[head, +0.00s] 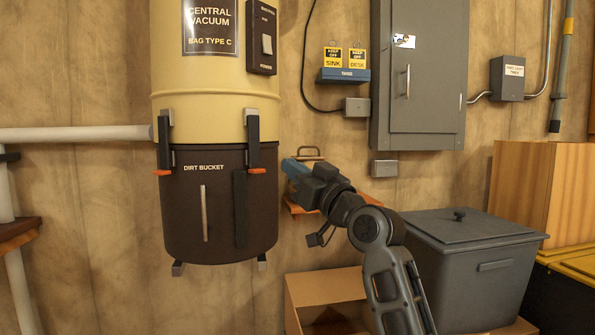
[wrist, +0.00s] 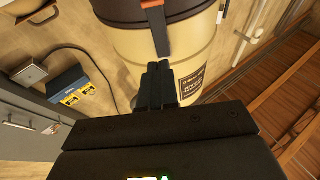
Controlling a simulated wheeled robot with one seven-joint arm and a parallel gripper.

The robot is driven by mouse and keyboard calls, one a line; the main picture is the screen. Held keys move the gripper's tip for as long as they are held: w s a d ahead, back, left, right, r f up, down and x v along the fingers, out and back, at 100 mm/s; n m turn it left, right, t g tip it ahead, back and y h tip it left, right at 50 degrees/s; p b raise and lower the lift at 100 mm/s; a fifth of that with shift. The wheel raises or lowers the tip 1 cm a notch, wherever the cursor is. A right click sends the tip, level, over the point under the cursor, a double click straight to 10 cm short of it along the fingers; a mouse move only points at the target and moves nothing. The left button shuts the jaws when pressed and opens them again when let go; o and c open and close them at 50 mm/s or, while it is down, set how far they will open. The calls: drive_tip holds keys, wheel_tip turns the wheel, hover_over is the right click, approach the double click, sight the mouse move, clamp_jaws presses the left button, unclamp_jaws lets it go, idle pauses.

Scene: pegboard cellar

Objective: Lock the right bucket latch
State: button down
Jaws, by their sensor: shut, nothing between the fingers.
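The right bucket latch (head: 253,140) is a dark grey arm with an orange tip. It hangs from the cream vacuum body down over the rim of the dark dirt bucket (head: 220,220). In the wrist view, which is turned over, the latch (wrist: 161,35) shows just beyond my fingertips, its orange end at the top edge. My gripper (head: 288,167) is right of the bucket, a little right of the latch. Its fingers (wrist: 159,68) are together and empty, pointing at the latch arm. I cannot tell whether they touch it.
The left latch (head: 163,145) hangs on the bucket's other side. A shelf (head: 300,210) is behind my gripper. A grey lidded bin (head: 470,265) and an open cardboard box (head: 320,290) stand at lower right. A grey cabinet (head: 420,80) hangs on the wall. The bucket's front is clear.

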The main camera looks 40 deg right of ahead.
drive_tip(key=s+f+b, duration=0.2)
drive_tip(key=s+f, duration=0.5)
drive_tip(key=shift+s+a, duration=0.25)
drive_tip(key=shift+s, duration=0.15)
idle(0.3)
drive_tip(key=s+a+f+m+g+h, duration=0.1)
drive_tip(key=s+a+f+m, duration=0.2)
drive_tip(key=f, duration=0.6)
drive_tip(key=s+a+f+g+h, duration=0.1)
drive_tip(key=s+a+f+g, duration=0.1)
drive_tip(key=s+a+f, duration=0.5)
drive_tip(key=s+a+f+g+y, duration=0.1)
drive_tip(key=s+a+f, duration=0.3)
drive_tip(key=s+f, duration=0.2)
drive_tip(key=s+a+f+g, duration=0.1)
drive_tip(key=s+a+f, duration=0.2)
drive_tip(key=s+f, duration=0.3)
drive_tip(key=s+a+n+g+y, duration=0.1)
drive_tip(key=s+a+n, duration=0.1)
drive_tip(key=s, duration=0.6)
drive_tip(key=s+a+n+g+y, duration=0.1)
drive_tip(key=s+a+n+y, duration=0.15)
drive_tip(key=s, duration=0.55)
wheel_tip(320, 180, up, 15)
drive_tip(key=p, duration=1.5)
drive_tip(key=shift+m+h, duration=0.35)
drive_tip(key=shift+h, duration=0.1)
